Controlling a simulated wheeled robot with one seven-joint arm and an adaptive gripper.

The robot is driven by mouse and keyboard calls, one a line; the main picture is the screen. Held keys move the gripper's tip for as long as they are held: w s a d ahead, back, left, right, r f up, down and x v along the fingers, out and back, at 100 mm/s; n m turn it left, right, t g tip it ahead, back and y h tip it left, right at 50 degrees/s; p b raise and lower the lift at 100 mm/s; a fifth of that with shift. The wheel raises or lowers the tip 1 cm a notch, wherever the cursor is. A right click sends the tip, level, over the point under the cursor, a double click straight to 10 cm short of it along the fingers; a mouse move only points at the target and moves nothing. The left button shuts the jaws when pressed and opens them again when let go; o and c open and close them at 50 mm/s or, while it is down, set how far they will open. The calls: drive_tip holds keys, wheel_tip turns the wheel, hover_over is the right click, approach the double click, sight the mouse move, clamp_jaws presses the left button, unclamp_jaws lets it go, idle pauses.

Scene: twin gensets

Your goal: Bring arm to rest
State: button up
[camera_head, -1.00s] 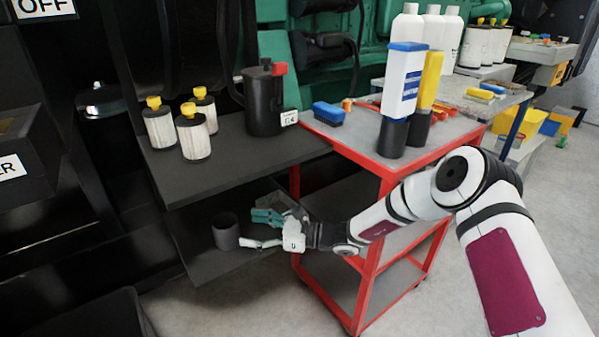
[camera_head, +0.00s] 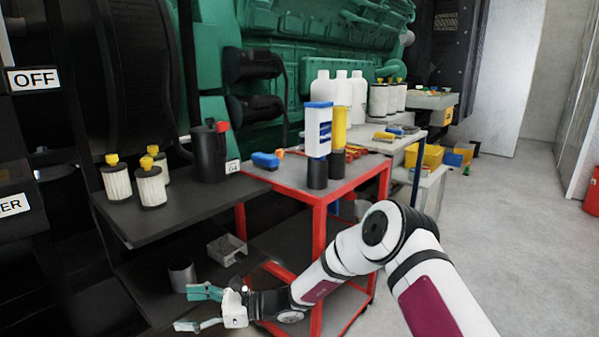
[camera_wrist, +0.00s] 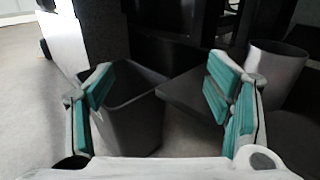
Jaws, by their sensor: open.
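My gripper (camera_head: 197,308) is open and empty, with teal pads on its fingers. In the head view it is low, in front of the dark lower shelf and left of the red cart (camera_head: 318,265). In the wrist view the two fingers (camera_wrist: 168,105) stand wide apart with nothing between them touching the pads. My arm reaches from the right side of the head view down to the left. A grey cylindrical cup (camera_head: 182,275) stands on the lower shelf, just behind the gripper; it also shows at the right in the wrist view (camera_wrist: 272,75).
A grey bracket-like box (camera_head: 226,249) lies on the lower shelf. The upper shelf (camera_head: 190,212) holds yellow-capped filters (camera_head: 117,180) and a black canister (camera_head: 211,155). The cart top carries bottles (camera_head: 318,130). A dark open bin (camera_wrist: 130,115) stands beyond the fingers.

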drive_tip(key=s+d+r+n+g+h, duration=0.4)
drive_tip(key=s+d+r+n+h, duration=0.65)
drive_tip(key=s+d+r, duration=0.65)
drive_tip(key=s+d+r+n+t+h, duration=0.3)
drive_tip(key=s+d+h, duration=0.1)
drive_tip(key=s+d, duration=0.85)
drive_tip(key=s+d+r+n+t+h, duration=0.2)
drive_tip(key=s+d+r+n+h, duration=0.15)
drive_tip(key=s+d, duration=0.9)
drive_tip(key=w+d+r+t+p, duration=0.1)
drive_tip(key=r+t+p, duration=0.1)
drive_tip(key=r+p, duration=1.3)
drive_tip(key=w+d+r+t+p, duration=0.2)
drive_tip(key=r+p, duration=1.4)
drive_tip(key=shift+r, duration=0.3)
